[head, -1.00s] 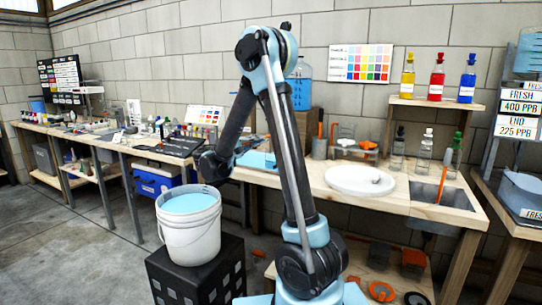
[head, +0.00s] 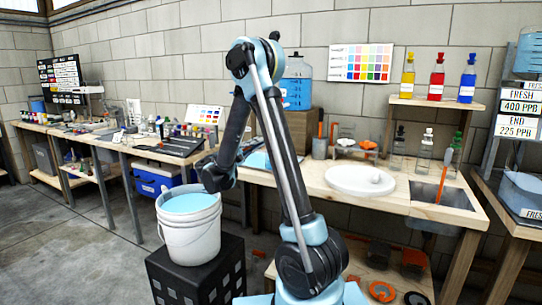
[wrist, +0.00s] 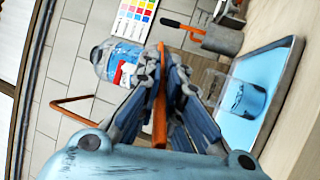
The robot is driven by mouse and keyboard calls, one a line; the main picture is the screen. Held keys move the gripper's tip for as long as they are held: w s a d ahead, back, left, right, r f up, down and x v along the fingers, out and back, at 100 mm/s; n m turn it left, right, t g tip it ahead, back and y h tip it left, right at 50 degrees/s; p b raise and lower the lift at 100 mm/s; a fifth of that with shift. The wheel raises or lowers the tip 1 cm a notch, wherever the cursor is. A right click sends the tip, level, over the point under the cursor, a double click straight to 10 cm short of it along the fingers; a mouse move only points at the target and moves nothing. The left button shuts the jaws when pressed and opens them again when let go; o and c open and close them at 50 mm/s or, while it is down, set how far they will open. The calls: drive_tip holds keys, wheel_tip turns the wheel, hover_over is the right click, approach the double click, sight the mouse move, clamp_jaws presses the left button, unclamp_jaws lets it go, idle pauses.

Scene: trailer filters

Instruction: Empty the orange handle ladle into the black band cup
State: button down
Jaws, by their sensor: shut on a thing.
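My gripper (wrist: 161,72) is shut on an orange handle (wrist: 160,110), which stands out between the fingers in the wrist view. The bowl of the ladle is hidden, so its contents do not show. A clear cup with a dark band (wrist: 240,98) stands on a blue-surfaced tray (wrist: 283,62) to the right of the fingers, apart from them. Blue shows in or through the cup; I cannot tell which. In the head view my arm hides the gripper and cup; part of the tray (head: 257,160) shows behind the arm.
A grey mug with an orange-handled tool (wrist: 220,38) stands beyond the tray. A blue-filled jug (wrist: 118,60) is behind the fingers. A thin bent orange rod (wrist: 72,112) shows at left. A white bucket of blue liquid (head: 190,230) stands on a black crate (head: 195,275). A white round plate (head: 350,180) lies on the bench.

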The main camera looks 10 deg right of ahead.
drive_tip(key=shift+w+d+f+t+h, duration=0.15)
drive_tip(key=shift+f+t+h, duration=0.65)
drive_tip(key=shift+f+h, duration=0.8)
idle(0.6)
drive_tip(key=shift+w+d+r+t+h+p, duration=0.1)
drive_tip(key=shift+d+r+t+h+p, duration=0.25)
drive_tip(key=shift+r+h+p, duration=0.3)
idle(0.7)
drive_tip(key=shift+a+f, duration=0.1)
idle(0.5)
drive_tip(key=shift+s+a+r+g+y, duration=0.1)
drive_tip(key=shift+a+r+g+y, duration=0.1)
drive_tip(key=shift+g+y, duration=0.45)
drive_tip(key=shift+s+a+r+g+y, duration=0.1)
drive_tip(key=shift+a+r+g+y, duration=0.1)
drive_tip(key=shift+y, duration=0.8)
drive_tip(key=shift+r, duration=0.1)
